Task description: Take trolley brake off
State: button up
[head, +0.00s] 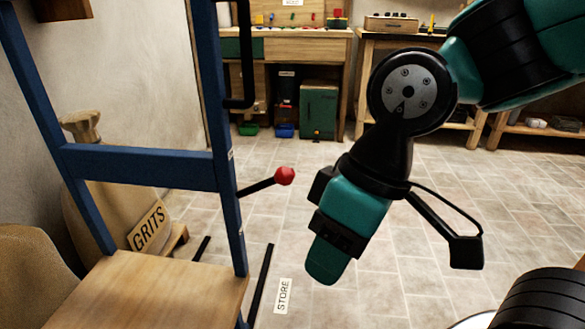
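The trolley has a blue frame (140,168) and a wooden deck (150,290) at the left of the head view. A black lever with a round red knob (285,176) sticks out to the right from its near-right blue post, angled slightly up; it looks like the brake lever. My gripper (328,262) hangs in the middle of the view, pointing down, to the right of the knob and lower in the picture. It appears apart from the lever. I see it from the side and back, so the gap between its fingers is hidden.
A sack marked GRITS (148,234) stands behind the trolley frame. Workbenches (300,38) and a green cabinet (318,108) line the back. The middle floor is mostly clear.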

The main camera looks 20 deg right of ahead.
jog(key=w+r+p, duration=0.2)
jog(key=r, duration=0.1)
jog(key=shift+p, duration=0.35)
grip_shut()
jog(key=w+d+r+n+h+p, duration=0.1)
jog(key=w+d+r+n+p, duration=0.1)
jog(key=w+r+p, duration=0.6)
jog(key=w+d+r+n+h+p, duration=0.1)
jog(key=w+d+r+n+p, duration=0.1)
jog(key=w+r+p, duration=0.6)
jog(key=shift+w+d+r+n+h+p, duration=0.25)
jog(key=shift+w+d+n+h+p, duration=0.25)
jog(key=shift+w+p, duration=2.65)
jog(key=shift+s+p, duration=0.35)
jog(key=shift+s, duration=0.05)
